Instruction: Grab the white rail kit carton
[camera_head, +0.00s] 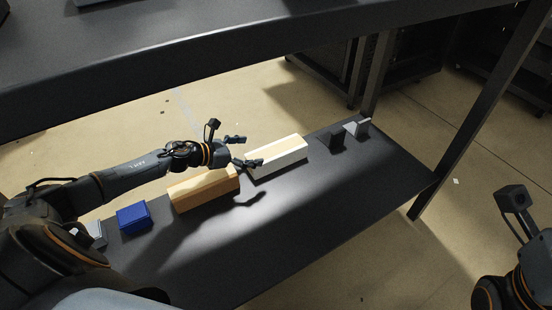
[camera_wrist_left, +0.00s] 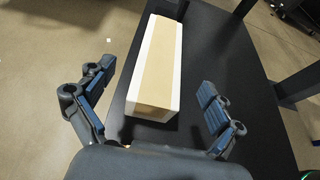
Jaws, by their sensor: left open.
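The white rail kit carton (camera_head: 279,157) is a long white box with a tan top, lying on the dark lower shelf. In the left wrist view the carton (camera_wrist_left: 156,70) runs lengthwise away from my left gripper, its near end just ahead of the fingers. My left gripper (camera_head: 244,151) is open and empty, at the carton's left end. In the left wrist view its two fingers (camera_wrist_left: 152,98) are spread wide, one to each side of the carton's line. My right gripper is not clearly in view; only part of my right arm shows at the lower right.
A brown carton (camera_head: 205,190) lies left of the white one, under my left arm. A blue box (camera_head: 133,218) is further left. Small dark and grey brackets (camera_head: 356,127) stand to the right on the lower shelf (camera_head: 330,205). An upper shelf (camera_head: 200,50) overhangs.

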